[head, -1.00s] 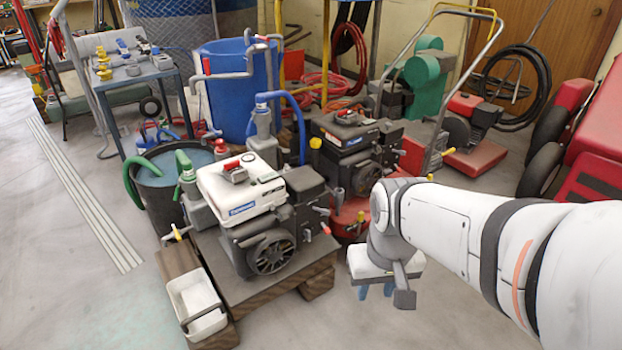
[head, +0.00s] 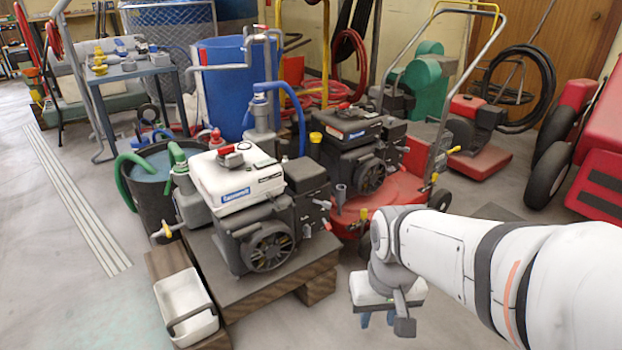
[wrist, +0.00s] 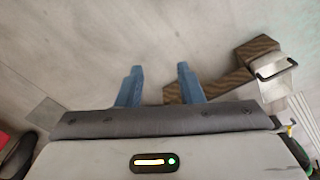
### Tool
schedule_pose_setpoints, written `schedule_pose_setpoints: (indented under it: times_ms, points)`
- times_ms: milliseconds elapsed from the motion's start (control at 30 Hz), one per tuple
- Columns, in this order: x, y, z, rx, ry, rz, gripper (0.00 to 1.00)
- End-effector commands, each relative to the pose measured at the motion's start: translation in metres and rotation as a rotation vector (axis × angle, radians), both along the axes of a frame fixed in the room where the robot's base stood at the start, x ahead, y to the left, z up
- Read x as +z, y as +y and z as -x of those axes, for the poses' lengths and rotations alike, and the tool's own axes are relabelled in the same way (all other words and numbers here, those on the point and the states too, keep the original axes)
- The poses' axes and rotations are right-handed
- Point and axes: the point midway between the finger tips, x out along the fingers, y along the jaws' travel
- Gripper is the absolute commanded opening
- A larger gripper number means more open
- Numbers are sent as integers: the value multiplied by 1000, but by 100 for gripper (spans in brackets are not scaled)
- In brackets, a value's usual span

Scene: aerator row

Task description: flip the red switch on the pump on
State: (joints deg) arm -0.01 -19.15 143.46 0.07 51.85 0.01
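The pump (head: 237,188) has a white top with a blue label and a black engine body, and it stands on a wooden pallet left of centre in the head view. On its top sits a small grey box with a red switch (head: 229,154); its on or off position is too small to tell. My gripper (head: 377,319) is to the right of the pump, apart from it, pointing down over bare floor. In the wrist view its two blue fingers (wrist: 159,76) are spread with nothing between them. The switch does not show in the wrist view.
A white bin (head: 187,307) lies by the pallet (head: 260,291), whose corner shows in the wrist view. A second black engine (head: 352,140) and a red mower deck (head: 400,190) stand behind. A blue barrel (head: 226,85) is at the back. Floor left is clear.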

Motion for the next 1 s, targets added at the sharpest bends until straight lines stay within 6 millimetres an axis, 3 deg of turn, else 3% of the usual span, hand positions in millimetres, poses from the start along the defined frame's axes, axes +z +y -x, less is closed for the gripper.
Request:
schedule_pose_setpoints:
  times_ms: [300,400,1000]
  points:
    - [33,0,-1,1,-12,-1,9]
    - [35,0,-1,1,-14,-1,1]
    - [33,0,-1,1,-14,-1,0]
